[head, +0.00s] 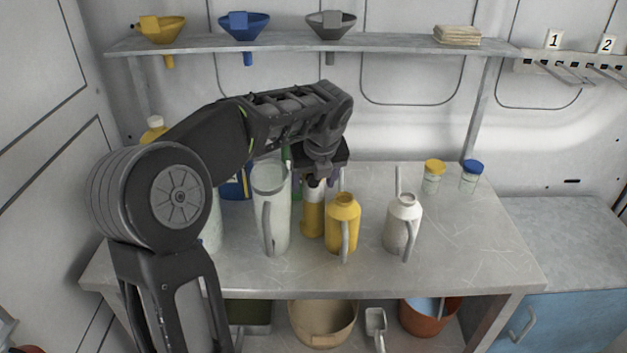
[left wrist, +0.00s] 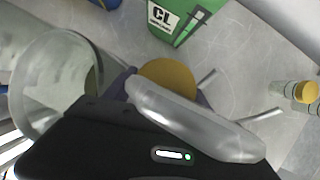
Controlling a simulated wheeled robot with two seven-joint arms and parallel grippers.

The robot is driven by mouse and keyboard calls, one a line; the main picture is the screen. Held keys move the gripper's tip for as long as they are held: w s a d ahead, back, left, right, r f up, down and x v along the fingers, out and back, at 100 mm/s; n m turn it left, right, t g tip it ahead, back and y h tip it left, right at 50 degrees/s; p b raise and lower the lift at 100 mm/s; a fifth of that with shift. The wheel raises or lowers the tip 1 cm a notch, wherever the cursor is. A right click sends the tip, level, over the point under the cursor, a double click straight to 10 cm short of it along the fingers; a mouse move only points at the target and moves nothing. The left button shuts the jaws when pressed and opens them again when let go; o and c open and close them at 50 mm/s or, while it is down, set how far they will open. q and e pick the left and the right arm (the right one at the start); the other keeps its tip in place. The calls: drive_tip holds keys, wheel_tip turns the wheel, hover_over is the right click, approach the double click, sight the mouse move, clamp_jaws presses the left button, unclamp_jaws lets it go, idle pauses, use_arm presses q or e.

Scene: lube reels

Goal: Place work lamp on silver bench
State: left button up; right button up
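A yellow upright cylinder with a pale top (head: 313,217), which may be the work lamp, is among the jugs on the silver metal bench (head: 455,245). I cannot tell whether its base touches the bench. My left gripper (head: 316,182) points down at its top. In the left wrist view a yellow round part (left wrist: 168,78) lies between purplish parts that look like the fingers, and a clear elongated piece (left wrist: 190,122) partly covers it. Whether the fingers are closed on it is hidden. My right gripper is not in view.
A clear jug (head: 270,205) stands left of the gripper. A yellow jug (head: 342,226) and a white jug (head: 403,224) stand right. Jars with yellow (head: 432,178) and blue (head: 471,177) lids are at the back right. The bench's front right is clear. A funnel shelf (head: 400,42) hangs above.

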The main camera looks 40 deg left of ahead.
use_arm(q)
drive_tip(key=shift+o, duration=0.3)
drive_tip(key=shift+r, duration=0.1)
drive_tip(key=v, duration=1.2)
idle(0.3)
